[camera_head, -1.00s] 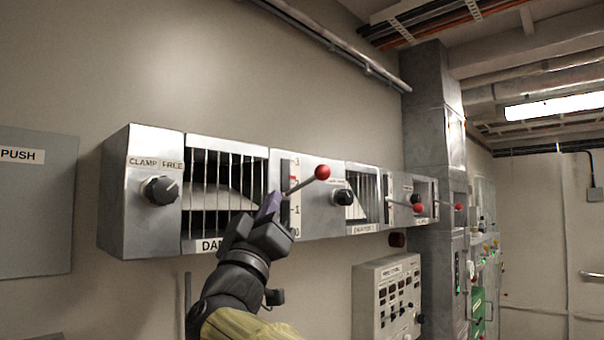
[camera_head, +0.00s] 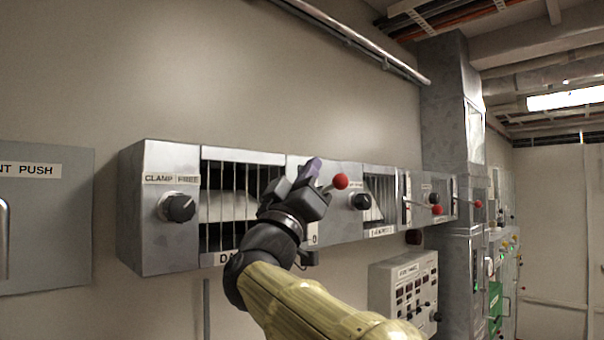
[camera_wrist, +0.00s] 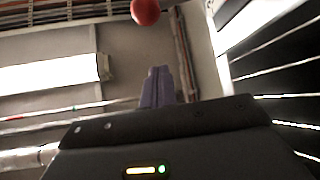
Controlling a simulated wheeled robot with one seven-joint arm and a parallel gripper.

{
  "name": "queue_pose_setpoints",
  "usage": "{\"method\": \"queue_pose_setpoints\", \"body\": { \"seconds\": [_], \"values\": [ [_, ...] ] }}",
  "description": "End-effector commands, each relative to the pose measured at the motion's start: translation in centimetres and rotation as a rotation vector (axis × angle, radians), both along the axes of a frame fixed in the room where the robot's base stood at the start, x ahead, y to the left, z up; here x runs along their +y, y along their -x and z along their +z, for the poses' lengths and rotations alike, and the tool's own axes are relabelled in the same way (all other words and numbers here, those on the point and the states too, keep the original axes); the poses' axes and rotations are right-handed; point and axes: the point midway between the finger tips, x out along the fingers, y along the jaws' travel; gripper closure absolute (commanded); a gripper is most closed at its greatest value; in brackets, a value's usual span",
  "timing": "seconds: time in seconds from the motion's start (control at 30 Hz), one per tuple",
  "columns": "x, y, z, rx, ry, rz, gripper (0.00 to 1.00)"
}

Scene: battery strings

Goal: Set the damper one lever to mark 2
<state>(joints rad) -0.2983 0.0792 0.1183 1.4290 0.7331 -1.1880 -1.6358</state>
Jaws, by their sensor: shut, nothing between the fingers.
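The damper one lever has a red ball knob (camera_head: 341,181) at the end of a rod, at the right of the first louvre box. The knob also shows in the wrist view (camera_wrist: 146,11), beyond the fingertips and above them. My gripper (camera_head: 311,170) is shut and empty, its purple fingers just left of the knob and apart from it in the picture. The gripper hides most of the mark scale; only the 0 (camera_head: 314,239) shows at its foot. The lever's mark cannot be read. The clamp knob (camera_head: 177,208) sits on the box's left panel under the words CLAMP and FREE.
More damper boxes with black knobs (camera_head: 361,202) and red-balled levers (camera_head: 437,210) run off to the right. A control panel (camera_head: 404,290) is below them. A grey cabinet (camera_head: 45,235) is on the left wall. The wall above the boxes is clear.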

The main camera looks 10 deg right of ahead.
Motion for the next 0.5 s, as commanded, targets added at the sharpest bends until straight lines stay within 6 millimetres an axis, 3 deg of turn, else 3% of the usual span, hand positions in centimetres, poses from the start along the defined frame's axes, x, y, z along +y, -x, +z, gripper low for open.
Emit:
{"method": "queue_pose_setpoints", "body": {
  "seconds": [0.03,0.3,0.5],
  "values": [
    [-0.4,-0.5,1.0,0.000,0.000,-0.001,1.00],
    [-1.9,-2.4,3.2,0.001,0.001,0.000,1.00],
    [-3.0,-2.5,0.9,0.002,0.003,-0.002,1.00]
  ]
}}
